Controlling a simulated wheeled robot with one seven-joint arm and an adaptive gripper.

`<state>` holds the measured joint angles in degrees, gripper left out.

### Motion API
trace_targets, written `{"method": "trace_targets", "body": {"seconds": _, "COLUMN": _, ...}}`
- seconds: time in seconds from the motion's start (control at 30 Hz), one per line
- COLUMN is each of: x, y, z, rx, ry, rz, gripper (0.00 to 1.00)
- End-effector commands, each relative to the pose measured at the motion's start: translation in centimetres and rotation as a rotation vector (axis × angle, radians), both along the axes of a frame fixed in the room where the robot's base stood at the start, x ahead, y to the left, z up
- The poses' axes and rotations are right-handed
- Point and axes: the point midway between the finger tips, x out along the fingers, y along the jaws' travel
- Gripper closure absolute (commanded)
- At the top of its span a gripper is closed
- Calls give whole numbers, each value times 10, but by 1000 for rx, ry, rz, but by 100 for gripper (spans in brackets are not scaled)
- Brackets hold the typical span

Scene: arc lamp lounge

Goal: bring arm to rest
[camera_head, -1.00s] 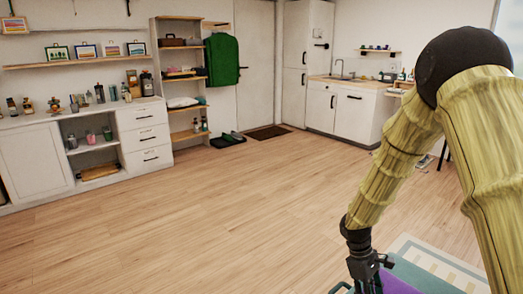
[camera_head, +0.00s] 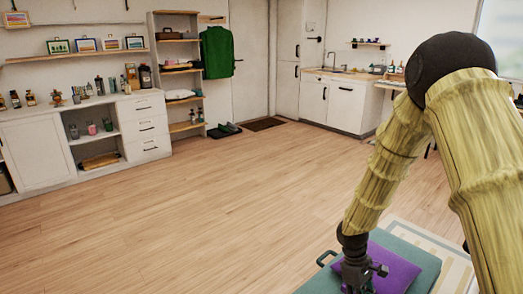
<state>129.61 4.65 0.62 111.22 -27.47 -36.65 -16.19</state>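My arm is yellow and bamboo-textured with a black elbow joint. It rises on the right of the head view and bends down to my dark gripper (camera_head: 360,274) near the bottom edge. The gripper hangs in front of a purple, cushion-like thing (camera_head: 403,270) on a teal surface (camera_head: 424,262). The fingertips are cut off or too dark to make out, and I cannot tell whether they touch or hold anything.
A dark loop (camera_head: 326,257) shows at the teal surface's left edge. A pale patterned rug (camera_head: 456,268) lies behind it. The wooden floor (camera_head: 215,215) is clear ahead and left. White cabinets (camera_head: 38,155) and shelves line the left wall; a sink counter (camera_head: 345,77) stands at the back.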

Motion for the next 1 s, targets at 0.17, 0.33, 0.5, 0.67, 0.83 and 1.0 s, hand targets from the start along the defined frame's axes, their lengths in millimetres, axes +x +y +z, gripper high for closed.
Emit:
{"method": "trace_targets", "body": {"seconds": 0.17, "x": -23, "y": 14, "z": -33, "rx": 42, "ry": -15, "rz": -43, "gripper": 66}}
{"method": "trace_targets", "body": {"seconds": 0.33, "x": -55, "y": 30, "z": -73, "rx": 90, "ry": -38, "rz": -110, "gripper": 66}}
{"method": "trace_targets", "body": {"seconds": 0.5, "x": -108, "y": 52, "z": -123, "rx": 145, "ry": -76, "rz": -226, "gripper": 66}}
{"method": "trace_targets", "body": {"seconds": 0.67, "x": -163, "y": 68, "z": -162, "rx": 175, "ry": -126, "rz": -358, "gripper": 66}}
{"method": "trace_targets", "body": {"seconds": 0.83, "x": -221, "y": 76, "z": -189, "rx": 175, "ry": -185, "rz": -493, "gripper": 66}}
{"method": "trace_targets", "body": {"seconds": 1.0, "x": -261, "y": 76, "z": -200, "rx": 158, "ry": -239, "rz": -586, "gripper": 66}}
